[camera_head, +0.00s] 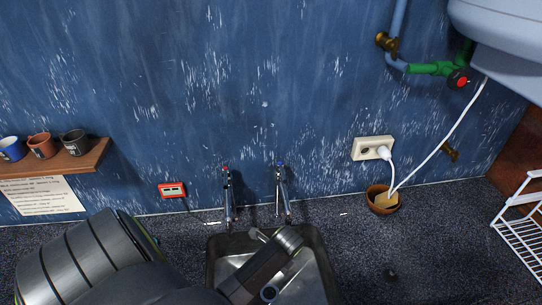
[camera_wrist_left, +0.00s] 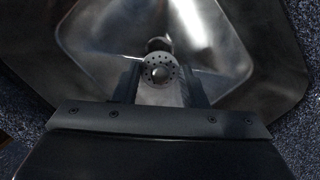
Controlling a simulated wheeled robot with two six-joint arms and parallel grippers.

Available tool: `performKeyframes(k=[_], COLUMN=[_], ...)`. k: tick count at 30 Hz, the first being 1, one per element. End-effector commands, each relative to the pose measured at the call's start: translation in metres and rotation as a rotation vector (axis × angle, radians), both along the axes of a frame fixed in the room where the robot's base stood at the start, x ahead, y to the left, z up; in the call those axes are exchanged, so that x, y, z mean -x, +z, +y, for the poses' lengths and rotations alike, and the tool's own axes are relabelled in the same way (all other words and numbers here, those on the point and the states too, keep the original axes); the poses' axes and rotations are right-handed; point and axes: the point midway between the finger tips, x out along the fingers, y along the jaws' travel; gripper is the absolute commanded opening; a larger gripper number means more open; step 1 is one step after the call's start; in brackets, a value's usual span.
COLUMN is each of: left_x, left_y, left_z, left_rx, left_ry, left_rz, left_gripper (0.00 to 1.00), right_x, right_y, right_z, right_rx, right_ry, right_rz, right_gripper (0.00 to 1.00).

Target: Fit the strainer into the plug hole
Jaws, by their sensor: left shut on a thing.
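My left gripper (camera_wrist_left: 160,85) reaches over the metal sink (camera_head: 324,275) and its lower arm hides part of the basin in the head view. In the left wrist view its two fingers are shut on the strainer (camera_wrist_left: 159,73), a small round metal disc with a ring of holes and a central knob. Just beyond the strainer, the round dark plug hole (camera_wrist_left: 159,44) shows in the sink floor, partly covered by the strainer. The strainer appears held above the sink floor, apart from the hole; its exact height I cannot tell. My right gripper is not in view.
Two taps, left (camera_head: 228,195) and right (camera_head: 283,190), stand behind the sink.

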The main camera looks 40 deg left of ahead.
Motion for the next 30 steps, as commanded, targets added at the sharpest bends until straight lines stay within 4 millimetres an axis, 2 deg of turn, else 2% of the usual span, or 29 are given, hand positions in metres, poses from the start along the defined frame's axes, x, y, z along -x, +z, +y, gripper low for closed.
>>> performKeyframes(k=[5, 16, 30], left_x=[0.000, 0.000, 0.000], left_y=[-0.018, -0.056, -0.105], left_z=[0.000, 0.000, 0.000], left_rx=[0.000, 0.000, 0.000], left_ry=[-0.001, 0.000, 0.000], left_rz=[0.001, 0.002, -0.001], left_gripper=[0.17, 0.17, 0.17], right_x=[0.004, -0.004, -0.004], right_y=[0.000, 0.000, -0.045], right_z=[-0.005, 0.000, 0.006], right_rx=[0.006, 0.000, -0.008], right_ry=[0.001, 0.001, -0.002], right_rz=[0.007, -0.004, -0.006], right_gripper=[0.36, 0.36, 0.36])
